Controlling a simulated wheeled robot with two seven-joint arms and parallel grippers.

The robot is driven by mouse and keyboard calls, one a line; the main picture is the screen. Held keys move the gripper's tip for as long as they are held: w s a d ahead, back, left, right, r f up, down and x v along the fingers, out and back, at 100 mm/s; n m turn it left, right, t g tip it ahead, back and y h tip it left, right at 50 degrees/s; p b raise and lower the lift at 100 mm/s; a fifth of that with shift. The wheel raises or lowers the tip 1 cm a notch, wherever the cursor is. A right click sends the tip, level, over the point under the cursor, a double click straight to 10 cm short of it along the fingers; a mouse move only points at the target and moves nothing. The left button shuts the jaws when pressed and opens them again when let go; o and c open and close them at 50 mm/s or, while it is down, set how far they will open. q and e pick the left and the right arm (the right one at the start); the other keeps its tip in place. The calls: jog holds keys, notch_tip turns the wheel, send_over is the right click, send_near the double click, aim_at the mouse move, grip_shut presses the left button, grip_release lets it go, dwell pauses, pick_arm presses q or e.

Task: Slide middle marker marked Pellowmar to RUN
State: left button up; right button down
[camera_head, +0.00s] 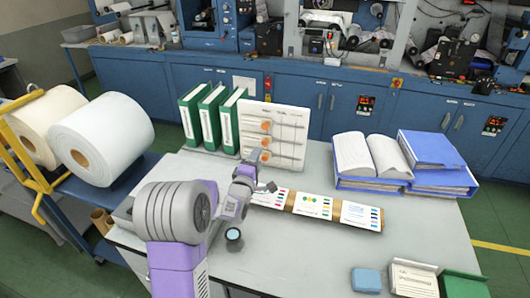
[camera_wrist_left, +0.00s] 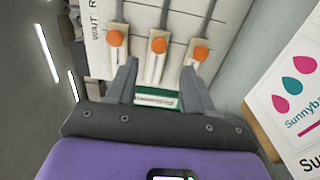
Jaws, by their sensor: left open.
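A white upright board (camera_head: 288,120) carries three sliding markers with orange knobs on separate tracks. The middle marker (camera_head: 265,141) is at the left part of its track, level with the other two. In the left wrist view the middle marker (camera_wrist_left: 158,45) lies just beyond my fingertips, roughly centred between them. The words "WAIT R" show on the board there; the marker names are too small to read surely. My left gripper (camera_head: 264,170) is open in front of the board's lower left; in the wrist view its fingers (camera_wrist_left: 159,68) are apart, with no marker held. My right gripper is out of view.
Three green binders (camera_head: 212,118) stand left of the board. Sample cards (camera_head: 315,206) lie on the grey table in front of it. An open binder (camera_head: 370,157) and blue folders (camera_head: 430,150) are at the right.

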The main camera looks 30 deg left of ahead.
aim_at(264, 144)
pick_arm(q)
jog(key=shift+x, duration=3.7)
grip_shut()
